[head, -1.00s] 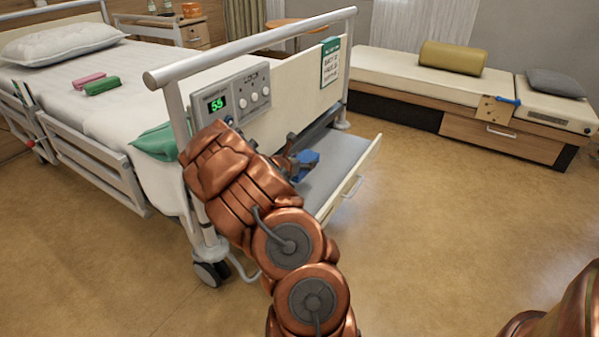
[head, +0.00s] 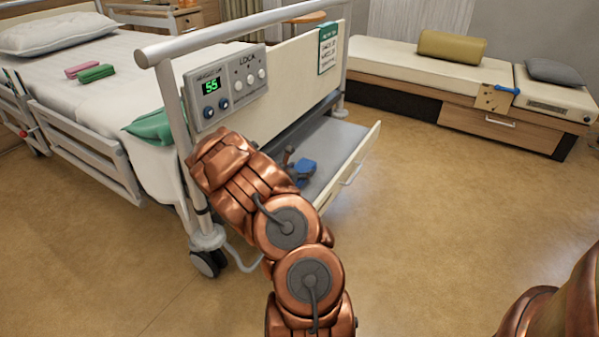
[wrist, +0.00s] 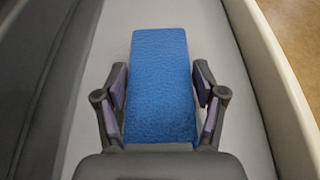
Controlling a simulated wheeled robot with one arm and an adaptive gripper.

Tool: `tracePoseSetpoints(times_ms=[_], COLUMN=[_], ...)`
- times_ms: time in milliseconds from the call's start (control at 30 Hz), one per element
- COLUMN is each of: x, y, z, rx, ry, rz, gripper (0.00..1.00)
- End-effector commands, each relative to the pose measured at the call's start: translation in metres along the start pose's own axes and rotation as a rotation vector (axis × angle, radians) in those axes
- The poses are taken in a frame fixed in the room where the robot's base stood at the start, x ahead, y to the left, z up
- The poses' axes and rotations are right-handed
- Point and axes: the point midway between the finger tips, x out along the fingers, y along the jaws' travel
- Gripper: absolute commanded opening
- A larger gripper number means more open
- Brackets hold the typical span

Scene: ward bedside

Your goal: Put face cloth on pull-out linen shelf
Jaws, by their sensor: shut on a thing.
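The blue face cloth (wrist: 160,85) is a folded rectangle between the two fingers of my gripper (wrist: 160,103) in the wrist view. My gripper is shut on it, with a finger along each side. In the head view the cloth (head: 305,172) shows as a small blue patch beyond my arm, which hides most of the gripper. The pull-out linen shelf (head: 340,143) extends from the foot of the bed, with a grey surface and a pale front panel. The cloth is over the shelf's grey surface (wrist: 235,130). I cannot tell whether it touches the surface.
The bed's footboard (head: 290,90) and metal rail (head: 245,30) stand close above and behind the shelf. A control panel (head: 225,88) is on the footboard. The floor right of the shelf is clear.

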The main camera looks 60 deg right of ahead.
Motion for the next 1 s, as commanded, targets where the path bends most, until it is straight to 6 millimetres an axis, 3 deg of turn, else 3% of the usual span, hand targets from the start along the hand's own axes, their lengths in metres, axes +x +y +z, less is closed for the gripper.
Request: tracePoseSetpoints(times_ms=[200,233,467,867,1000], x=[0.002,0.001,0.001,-0.001,-0.017], y=[0.0,0.0,0.0,0.0,0.001], z=[-0.003,-0.003,-0.003,0.001,0.001], rx=[-0.001,-0.001,-0.001,0.0,-0.006], ry=[0.0,0.0,0.0,0.0,0.001], rz=[0.0,0.0,0.0,0.0,0.003], gripper=[0.38,0.71,0.95,0.95,0.95])
